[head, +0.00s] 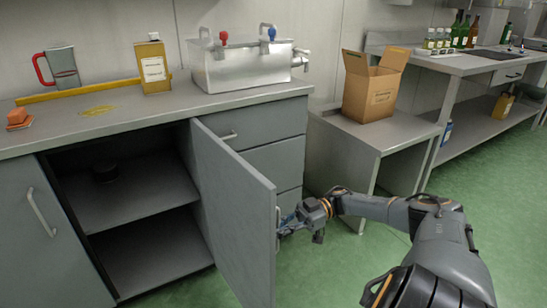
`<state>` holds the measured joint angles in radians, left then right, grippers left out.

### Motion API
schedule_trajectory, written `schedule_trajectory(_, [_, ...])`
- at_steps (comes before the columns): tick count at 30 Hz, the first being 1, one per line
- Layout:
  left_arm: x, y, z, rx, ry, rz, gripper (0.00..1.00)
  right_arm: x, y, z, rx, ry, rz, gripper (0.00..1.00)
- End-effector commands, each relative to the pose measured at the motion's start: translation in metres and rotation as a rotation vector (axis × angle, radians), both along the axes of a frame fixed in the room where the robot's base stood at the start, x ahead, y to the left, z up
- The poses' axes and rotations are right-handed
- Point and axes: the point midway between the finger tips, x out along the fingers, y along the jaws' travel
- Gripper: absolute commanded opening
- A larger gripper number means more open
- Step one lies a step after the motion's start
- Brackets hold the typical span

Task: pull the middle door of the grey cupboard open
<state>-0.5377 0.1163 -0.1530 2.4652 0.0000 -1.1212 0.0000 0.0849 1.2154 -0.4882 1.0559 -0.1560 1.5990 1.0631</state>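The grey cupboard (265,120) stands under a long worktop. Its middle door (235,215) is swung wide open toward me, hinged on its right side. The opening shows a shelf (140,195) and a dark interior. The door's handle (278,217) is on its outer face near the free edge, seen edge-on. My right gripper (288,224) is at this handle, its fingers appearing closed around it; the fingertips are small and partly hidden. My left gripper is not in view.
The left door (45,240) is shut. A cardboard box (372,88) stands on a low table (375,135) right of the cupboard. Green floor (350,270) is clear around my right arm.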

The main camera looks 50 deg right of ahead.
Motion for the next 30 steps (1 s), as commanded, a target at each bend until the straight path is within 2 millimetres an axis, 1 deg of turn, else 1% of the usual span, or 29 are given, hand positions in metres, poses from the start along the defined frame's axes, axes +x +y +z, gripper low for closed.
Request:
schedule_trajectory(10, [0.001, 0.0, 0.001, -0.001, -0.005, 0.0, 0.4, -0.001, 0.0, -0.001, -0.002, 0.004, 0.003, 0.0])
schedule_trajectory(12, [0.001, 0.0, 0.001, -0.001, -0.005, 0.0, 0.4, -0.001, 0.0, -0.001, -0.002, 0.004, 0.003, 0.17])
schedule_trajectory(13, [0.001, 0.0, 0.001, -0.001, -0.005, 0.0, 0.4, -0.001, 0.0, -0.001, -0.001, 0.003, 0.003, 0.2])
schedule_trajectory(22, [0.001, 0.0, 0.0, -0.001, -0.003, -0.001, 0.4, -0.001, -0.001, -0.001, -0.001, 0.001, 0.001, 0.2])
schedule_trajectory(26, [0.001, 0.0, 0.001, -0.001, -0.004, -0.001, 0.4, -0.003, -0.012, -0.001, -0.002, 0.001, -0.002, 0.2])
schedule_trajectory(30, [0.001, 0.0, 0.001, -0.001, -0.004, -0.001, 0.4, -0.011, -0.033, -0.001, -0.001, 0.0, -0.003, 0.2])
